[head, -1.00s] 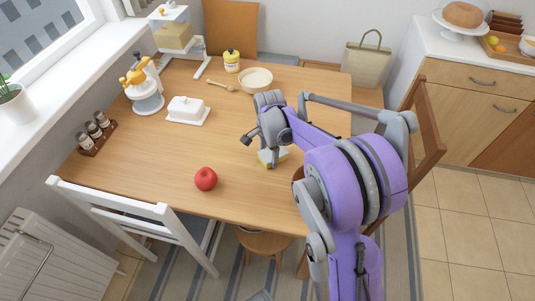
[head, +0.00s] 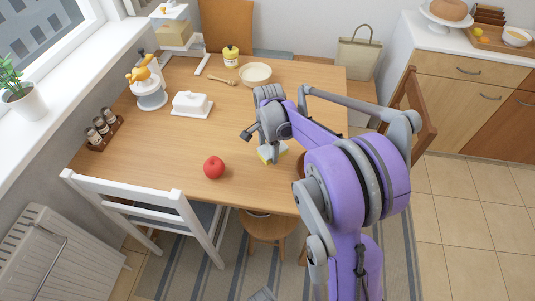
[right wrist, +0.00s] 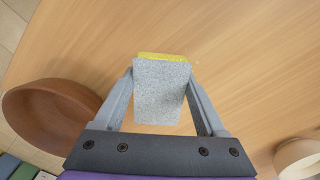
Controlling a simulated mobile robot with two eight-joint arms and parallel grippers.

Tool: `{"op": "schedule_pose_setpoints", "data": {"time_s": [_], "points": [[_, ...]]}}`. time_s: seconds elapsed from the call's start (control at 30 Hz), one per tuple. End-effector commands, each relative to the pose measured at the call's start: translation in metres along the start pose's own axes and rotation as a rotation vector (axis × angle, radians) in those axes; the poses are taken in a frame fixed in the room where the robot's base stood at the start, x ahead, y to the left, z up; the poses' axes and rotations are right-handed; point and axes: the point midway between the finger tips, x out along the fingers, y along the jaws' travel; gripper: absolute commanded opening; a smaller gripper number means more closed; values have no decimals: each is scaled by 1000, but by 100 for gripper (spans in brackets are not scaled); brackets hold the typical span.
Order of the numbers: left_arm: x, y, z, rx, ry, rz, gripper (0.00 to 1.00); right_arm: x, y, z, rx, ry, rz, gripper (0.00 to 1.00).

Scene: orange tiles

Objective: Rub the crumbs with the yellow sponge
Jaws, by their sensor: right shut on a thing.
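The yellow sponge (head: 264,153) has a grey layer on it and is low over the wooden table (head: 160,141), to the right of the red apple. My right gripper (head: 269,146) is shut on it. In the right wrist view, the sponge's grey face (right wrist: 160,92) sits between the two fingers of the gripper (right wrist: 161,82), with a yellow strip at its far edge. I cannot tell whether it touches the table. A tiny pale speck shows just beside the sponge in the right wrist view; I cannot make out the crumbs clearly.
A red apple (head: 214,167) lies left of the sponge. A brown bowl (right wrist: 48,112) stands close by the gripper. A cream bowl (head: 256,74), butter dish (head: 192,105) and spice rack (head: 104,131) stand farther off. A white chair (head: 145,216) is at the front edge. The table's middle is clear.

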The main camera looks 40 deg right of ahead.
Motion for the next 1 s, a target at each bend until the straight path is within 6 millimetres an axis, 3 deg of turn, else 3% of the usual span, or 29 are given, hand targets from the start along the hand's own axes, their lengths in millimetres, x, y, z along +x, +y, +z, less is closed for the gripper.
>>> {"op": "schedule_pose_setpoints", "data": {"time_s": [0.43, 1.0], "points": [[-25, 0, -16, 0, 10, 0, 50, -41, -3, -8, -10, 0, -1, 21], [-26, 0, -17, 0, 10, 0, 50, -44, -3, -8, -11, 0, 0, 21]]}}
